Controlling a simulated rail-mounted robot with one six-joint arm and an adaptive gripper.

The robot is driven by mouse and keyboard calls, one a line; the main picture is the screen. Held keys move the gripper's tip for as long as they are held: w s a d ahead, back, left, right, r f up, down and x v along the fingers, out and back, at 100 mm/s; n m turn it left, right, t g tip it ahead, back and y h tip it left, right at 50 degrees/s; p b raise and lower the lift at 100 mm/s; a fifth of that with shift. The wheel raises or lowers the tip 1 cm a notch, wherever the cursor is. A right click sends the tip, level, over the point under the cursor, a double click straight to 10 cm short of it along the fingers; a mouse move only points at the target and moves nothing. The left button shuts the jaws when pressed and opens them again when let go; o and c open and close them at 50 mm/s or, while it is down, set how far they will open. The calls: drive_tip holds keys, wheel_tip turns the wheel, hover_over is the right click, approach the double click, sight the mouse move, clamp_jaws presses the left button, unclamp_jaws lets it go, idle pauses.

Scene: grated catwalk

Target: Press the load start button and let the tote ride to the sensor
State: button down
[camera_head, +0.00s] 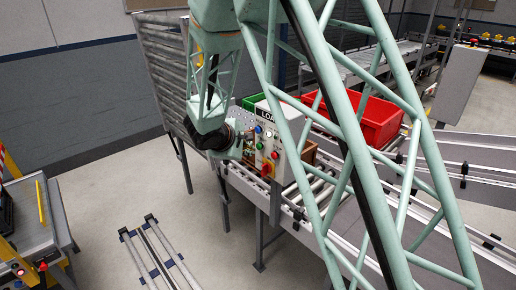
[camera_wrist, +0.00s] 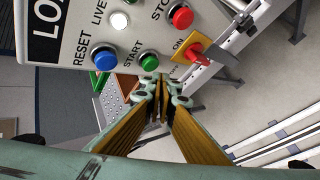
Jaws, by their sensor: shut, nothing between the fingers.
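The load control box (camera_head: 269,158) stands at the conveyor's edge, with its label partly covered by my arm. In the wrist view its panel (camera_wrist: 112,35) shows a green START button (camera_wrist: 149,62), a blue RESET button (camera_wrist: 104,58), a white LIVE lamp (camera_wrist: 119,20), a red STOP button (camera_wrist: 180,17) and a red switch on yellow (camera_wrist: 191,50). My gripper (camera_wrist: 156,84) is shut and empty, its tips just below the START button in the picture; I cannot tell if they touch. A red tote (camera_head: 378,122) sits on the conveyor behind the box, partly behind my arm. I cannot make out the sensor.
The roller conveyor (camera_head: 325,190) runs from the box toward the lower right. A green tote (camera_head: 251,102) and a brown box (camera_head: 309,151) are close behind the panel. A workbench (camera_head: 32,225) stands at the left. Rails (camera_head: 158,255) lie on otherwise open floor.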

drive_tip(key=shift+w+d+b, duration=0.85)
drive_tip(key=shift+d+b, duration=0.1)
drive_tip(key=shift+b, duration=0.2)
idle(2.3)
drive_tip(key=shift+s+a, duration=0.1)
drive_tip(key=shift+s+a+b, duration=0.55)
drive_tip(key=shift+s+a, duration=0.15)
drive_tip(key=shift+a, duration=0.1)
drive_tip(key=shift+s+a, duration=0.1)
drive_tip(key=shift+a, duration=0.05)
idle(0.5)
drive_tip(key=shift+s+a+b, duration=1)
drive_tip(key=shift+s+a, duration=0.55)
drive_tip(key=shift+a, duration=0.25)
